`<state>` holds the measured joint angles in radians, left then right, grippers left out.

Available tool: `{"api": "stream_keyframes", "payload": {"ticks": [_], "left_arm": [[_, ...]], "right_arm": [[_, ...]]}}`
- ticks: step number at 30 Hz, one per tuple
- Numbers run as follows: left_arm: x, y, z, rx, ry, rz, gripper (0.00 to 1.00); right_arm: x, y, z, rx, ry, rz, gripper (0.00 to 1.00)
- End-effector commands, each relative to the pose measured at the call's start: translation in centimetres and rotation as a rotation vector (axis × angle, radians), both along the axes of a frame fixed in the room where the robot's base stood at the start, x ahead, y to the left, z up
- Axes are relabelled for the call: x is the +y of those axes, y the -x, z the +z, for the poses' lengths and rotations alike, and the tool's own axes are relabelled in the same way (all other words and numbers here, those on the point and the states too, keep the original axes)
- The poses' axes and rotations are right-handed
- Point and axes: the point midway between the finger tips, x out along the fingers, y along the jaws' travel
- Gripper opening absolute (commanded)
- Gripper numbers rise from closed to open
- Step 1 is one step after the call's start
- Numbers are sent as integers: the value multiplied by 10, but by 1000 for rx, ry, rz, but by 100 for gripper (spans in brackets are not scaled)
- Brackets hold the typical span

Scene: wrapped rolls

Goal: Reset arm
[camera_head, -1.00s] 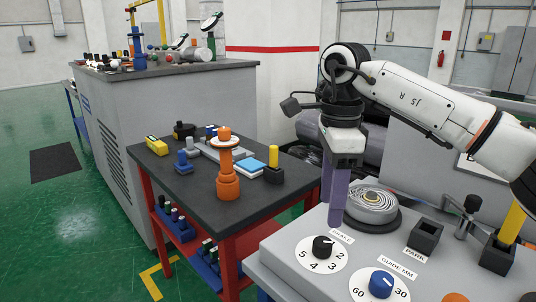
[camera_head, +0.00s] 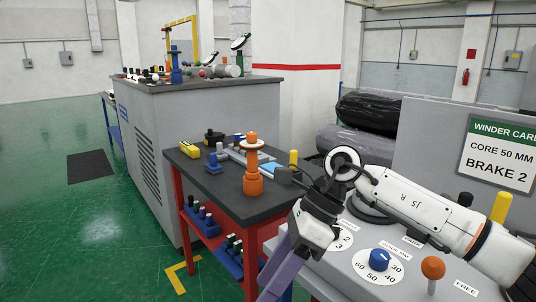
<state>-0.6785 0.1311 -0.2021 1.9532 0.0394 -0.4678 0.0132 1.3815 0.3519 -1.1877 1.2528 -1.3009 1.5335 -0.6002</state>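My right arm comes in from the right. My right gripper (camera_head: 272,284) is tilted, its long purple fingers slanting down and left in front of the console's left edge. The fingers overlap in this view and the tips are near the bottom of the picture, so I cannot tell whether they are open. I see nothing held between them. My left gripper is not in view.
The grey console (camera_head: 340,288) carries a blue guide dial (camera_head: 380,259), an orange knob (camera_head: 433,267) and a yellow post (camera_head: 501,207). A dark table (camera_head: 220,188) with an orange spindle (camera_head: 252,165) stands left of my gripper.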

Motion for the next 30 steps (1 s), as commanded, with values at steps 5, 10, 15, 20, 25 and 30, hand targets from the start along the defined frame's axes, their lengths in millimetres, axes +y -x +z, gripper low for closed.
{"api": "stream_keyframes", "payload": {"ticks": [5,10,15,20,25,30], "left_arm": [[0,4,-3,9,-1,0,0],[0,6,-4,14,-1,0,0],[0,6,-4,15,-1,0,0],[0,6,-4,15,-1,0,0],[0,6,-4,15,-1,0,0],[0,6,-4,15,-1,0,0]], "right_arm": [[86,53,-9,292,-404,-117,51],[127,68,18,649,-779,-358,51],[115,42,29,1046,-1082,-692,51],[67,7,-9,1434,-1290,-1078,51],[-6,-2,-101,1833,-1420,-1552,51],[-73,37,-206,-1960,1318,1840,51]]}}
